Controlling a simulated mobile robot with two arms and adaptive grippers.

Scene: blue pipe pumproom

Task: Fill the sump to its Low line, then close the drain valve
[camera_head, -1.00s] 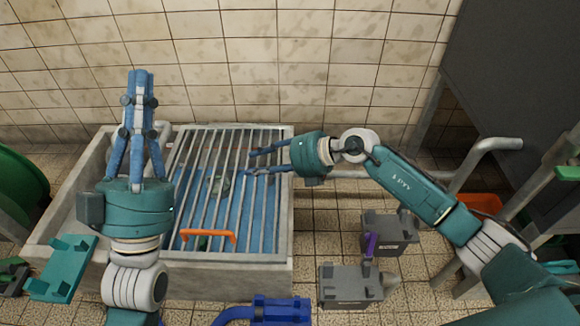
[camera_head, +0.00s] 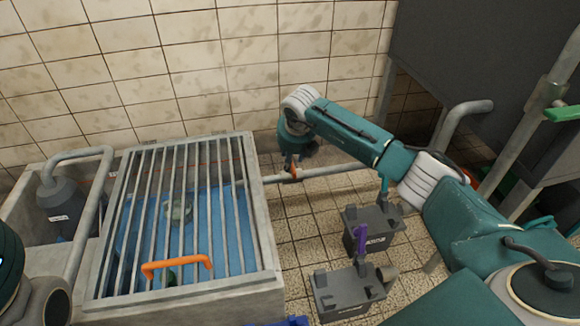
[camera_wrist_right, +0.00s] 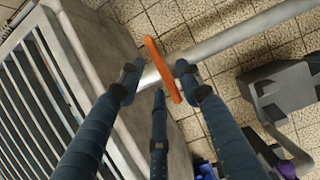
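The sump (camera_head: 262,225) is a concrete basin under a metal grate with an orange handle (camera_head: 178,265). Blue shows below the bars, with a pale round object under them; I cannot read a Low line. The drain valve's orange lever (camera_wrist_right: 155,62) crosses the pipe at the sump's right side; a bit of orange (camera_head: 292,172) shows there in the head view. My right gripper (camera_wrist_right: 158,82) is open, its fingers spread around the lever; I cannot tell whether they touch it. In the head view its fingers are mostly hidden. My left gripper is out of view.
A grey pump (camera_head: 62,208) with a bent pipe stands in the compartment left of the grate. Two grey boxes, one nearer (camera_head: 345,290) and one farther (camera_head: 372,228), sit on the tiled floor at right, with a purple piece by them. A dark cabinet (camera_head: 480,60) stands behind.

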